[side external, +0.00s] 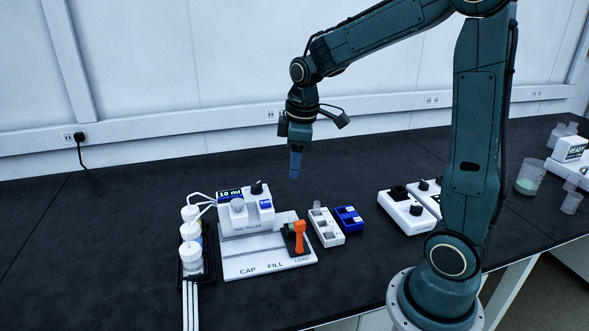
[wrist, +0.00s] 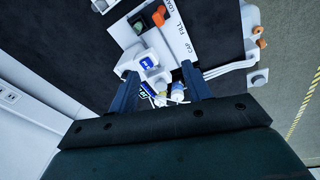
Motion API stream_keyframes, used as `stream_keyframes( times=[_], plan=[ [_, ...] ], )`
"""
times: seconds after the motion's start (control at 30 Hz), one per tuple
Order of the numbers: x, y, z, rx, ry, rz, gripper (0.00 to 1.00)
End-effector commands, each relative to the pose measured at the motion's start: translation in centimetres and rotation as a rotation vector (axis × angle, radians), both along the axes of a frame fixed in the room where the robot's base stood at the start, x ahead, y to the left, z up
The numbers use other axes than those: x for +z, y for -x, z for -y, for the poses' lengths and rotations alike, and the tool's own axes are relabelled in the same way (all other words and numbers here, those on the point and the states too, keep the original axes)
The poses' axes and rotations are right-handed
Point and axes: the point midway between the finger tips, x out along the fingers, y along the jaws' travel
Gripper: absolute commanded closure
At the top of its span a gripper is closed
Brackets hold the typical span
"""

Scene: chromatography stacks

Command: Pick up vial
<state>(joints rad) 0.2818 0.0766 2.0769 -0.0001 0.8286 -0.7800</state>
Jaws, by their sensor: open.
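A small pale upright piece that looks like a vial (side external: 316,207) stands at the back end of a small white rack (side external: 328,229) in the side view. It is too small to make out well. My gripper (side external: 295,172) points down and hangs above the bench, behind the rack and up to its left, apart from it. In the wrist view, the two dark blue fingers of my gripper (wrist: 160,82) are spread apart. Small white and blue items (wrist: 177,92) show beyond the gap between them. I cannot tell whether one is a vial, and nothing is visibly held.
The white filler (side external: 246,211) stands on a board (side external: 270,262) marked CAP, FILL and LOAD, with an orange clamp (side external: 299,238). White-capped bottles (side external: 191,252) stand left. A blue block (side external: 348,218) and white devices (side external: 407,210) stand right. The bench behind is clear.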

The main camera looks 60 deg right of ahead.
Motion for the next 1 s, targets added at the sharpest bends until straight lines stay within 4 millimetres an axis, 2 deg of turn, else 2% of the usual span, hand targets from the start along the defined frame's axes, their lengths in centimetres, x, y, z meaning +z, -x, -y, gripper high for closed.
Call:
stream_keyframes(
  times=[0.2,0.5,0.67,1.0],
  plan=[
    [-4.1,-2.6,3.3,0.096,-0.004,-0.075,0.51],
    [-9.2,-4.5,6.8,0.211,-0.021,-0.144,0.51],
    [-10.4,-4.8,7.5,0.236,-0.026,-0.157,0.51],
    [-11.0,-4.8,7.6,0.241,-0.026,-0.159,0.51]
  ],
)
